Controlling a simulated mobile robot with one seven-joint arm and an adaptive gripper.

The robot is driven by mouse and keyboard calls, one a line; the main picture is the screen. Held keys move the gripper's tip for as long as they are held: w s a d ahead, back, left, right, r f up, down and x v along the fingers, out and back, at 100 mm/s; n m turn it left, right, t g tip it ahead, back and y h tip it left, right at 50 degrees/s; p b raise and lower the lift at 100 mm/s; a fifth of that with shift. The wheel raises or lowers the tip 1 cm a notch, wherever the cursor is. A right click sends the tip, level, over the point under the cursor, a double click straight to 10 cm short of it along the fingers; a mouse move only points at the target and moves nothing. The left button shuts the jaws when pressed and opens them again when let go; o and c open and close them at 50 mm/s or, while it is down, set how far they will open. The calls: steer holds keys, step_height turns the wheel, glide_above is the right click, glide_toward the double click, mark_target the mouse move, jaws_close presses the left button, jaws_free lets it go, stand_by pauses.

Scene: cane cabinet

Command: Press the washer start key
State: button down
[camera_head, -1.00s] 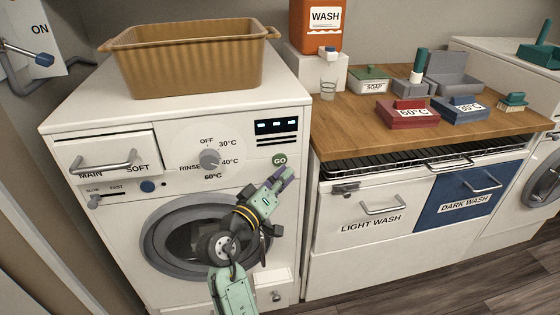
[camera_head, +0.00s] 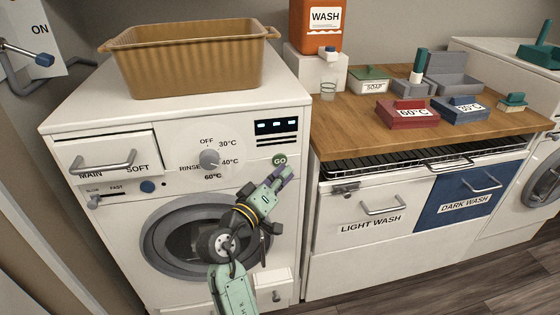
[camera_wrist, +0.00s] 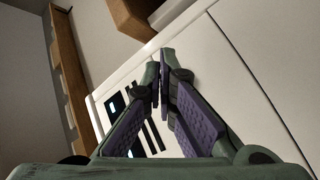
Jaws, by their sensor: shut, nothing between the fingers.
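The washer (camera_head: 285,205) is a white front-loading machine at the left in the head view. Its green round GO key (camera_head: 279,160) sits at the right of the control panel, under a small display (camera_head: 277,125). My gripper (camera_head: 285,170) is shut and empty, with its purple-padded fingertips just below and slightly right of the GO key. I cannot tell whether the tips touch the washer front. In the wrist view, the shut fingers (camera_wrist: 160,75) cover part of the panel, and the display (camera_wrist: 113,106) shows to their left. The GO key is not visible there.
The temperature dial (camera_head: 209,159) and the drawer (camera_head: 108,163) lie left of the key. A brown basket (camera_head: 190,60) stands on the washer.

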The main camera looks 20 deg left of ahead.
stand_by(0.6)
steer(key=shift+w+a, duration=0.25)
steer(key=shift+w, duration=0.1)
steer(key=shift+w+a, duration=0.2)
steer(key=shift+w, duration=0.1)
stand_by(0.6)
stand_by(0.3)
steer(key=shift+s+d, duration=0.45)
steer(key=shift+s, duration=0.2)
steer(key=shift+s+d, duration=0.7)
steer(key=shift+s, duration=0.35)
steer(key=shift+s+d, duration=0.7)
steer(key=shift+s, duration=0.35)
